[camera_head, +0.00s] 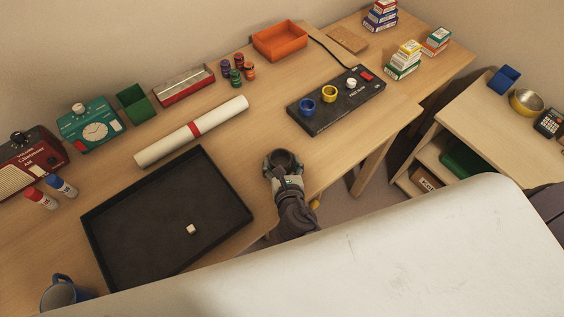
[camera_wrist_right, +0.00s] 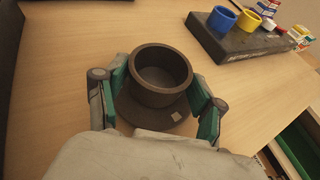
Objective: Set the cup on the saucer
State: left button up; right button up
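A dark brown cup (camera_wrist_right: 160,80) stands upright and empty between the fingers of my right gripper (camera_wrist_right: 160,92). A dark round saucer (camera_wrist_right: 133,113) with a small pale mark shows under the cup toward my wrist; I cannot tell whether the cup touches it. Both fingertips lie against the cup's sides, with no clear gap. In the head view my right gripper (camera_head: 281,163) and the cup (camera_head: 285,158) are at the front edge of the desk, right of the black tray; the saucer is hard to make out there. My left gripper is not in view.
The black tray (camera_head: 205,160) holds a small die (camera_head: 191,229). A black board (camera_head: 338,106) with blue and yellow rings lies beyond the cup. A paper roll (camera_head: 168,142) lies behind the tray. A blue mug (camera_head: 62,293) stands at lower left. Bare desk surrounds the gripper.

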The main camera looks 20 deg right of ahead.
jog(key=shift+o, duration=0.7)
jog(key=shift+r, duration=0.15)
jog(key=v, duration=1.2)
jog(key=shift+b, duration=0.3)
